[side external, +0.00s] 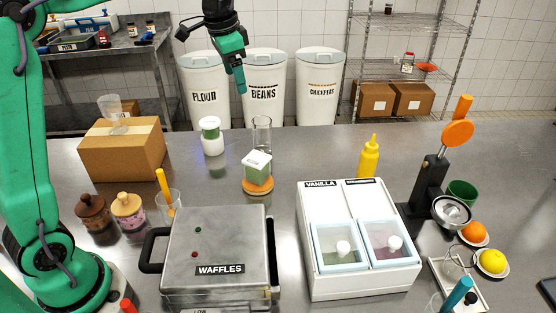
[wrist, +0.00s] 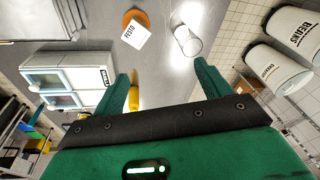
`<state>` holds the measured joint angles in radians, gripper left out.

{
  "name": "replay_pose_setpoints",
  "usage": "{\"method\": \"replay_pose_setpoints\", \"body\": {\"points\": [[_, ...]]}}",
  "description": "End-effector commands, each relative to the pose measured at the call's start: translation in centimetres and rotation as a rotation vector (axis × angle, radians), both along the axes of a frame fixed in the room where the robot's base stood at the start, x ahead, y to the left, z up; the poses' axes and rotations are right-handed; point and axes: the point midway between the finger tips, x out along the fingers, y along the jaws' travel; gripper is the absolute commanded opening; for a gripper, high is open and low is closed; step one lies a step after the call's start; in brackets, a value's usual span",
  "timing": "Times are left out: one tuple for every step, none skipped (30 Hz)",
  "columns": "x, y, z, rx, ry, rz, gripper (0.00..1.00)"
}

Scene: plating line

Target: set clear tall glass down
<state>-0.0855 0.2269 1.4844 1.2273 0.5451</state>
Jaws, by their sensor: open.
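A clear tall glass (side external: 262,131) stands upright on the steel counter (side external: 320,150), behind a green-and-white box-shaped container on an orange round base (side external: 257,172). In the wrist view the glass (wrist: 187,41) shows ahead of the fingers, apart from them, nearer the right-hand finger. My gripper (side external: 240,86) is raised above and a little to the left of the glass in the side view. In the wrist view my gripper (wrist: 161,70) has its two fingers spread wide, with nothing held between them.
A white-and-green jar (side external: 211,136) stands left of the glass. A cardboard box (side external: 122,150) carries another clear cup (side external: 114,113). A yellow bottle (side external: 368,158), white ice-cream chest (side external: 335,205) and waffle iron (side external: 215,245) surround the middle. Counter right of the glass is clear.

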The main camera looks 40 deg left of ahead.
Motion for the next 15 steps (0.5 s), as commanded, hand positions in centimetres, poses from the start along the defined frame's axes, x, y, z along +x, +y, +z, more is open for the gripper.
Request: {"method": "replay_pose_setpoints", "body": {"points": [[-1.2, -0.3, 0.6, -0.003, -0.016, 0.015, 0.76], [-1.9, -0.5, 0.8, -0.005, -0.022, 0.027, 0.76], [-2.8, -0.7, 1.0, -0.009, -0.032, 0.043, 0.76], [-3.5, -0.8, 1.2, -0.011, -0.040, 0.054, 0.76], [-4.1, -0.9, 1.3, -0.014, -0.048, 0.065, 0.76], [-5.1, -1.1, 1.5, -0.018, -0.056, 0.080, 0.76], [-5.7, -1.3, 1.6, -0.021, -0.065, 0.090, 0.76], [-6.4, -1.4, 1.7, -0.024, -0.074, 0.102, 0.76], [-7.4, -1.6, 1.8, -0.029, -0.082, 0.116, 0.76], [-8.0, -1.7, 1.8, -0.032, -0.090, 0.128, 0.76], [-8.7, -1.9, 1.8, -0.035, -0.097, 0.138, 0.76], [-9.7, -2.0, 1.8, -0.041, -0.107, 0.153, 0.76], [-10.4, -2.2, 1.7, -0.044, -0.114, 0.164, 0.76], [-11.1, -2.3, 1.7, -0.049, -0.122, 0.176, 0.76], [-12.0, -2.4, 1.6, -0.053, -0.131, 0.189, 0.76]]}}
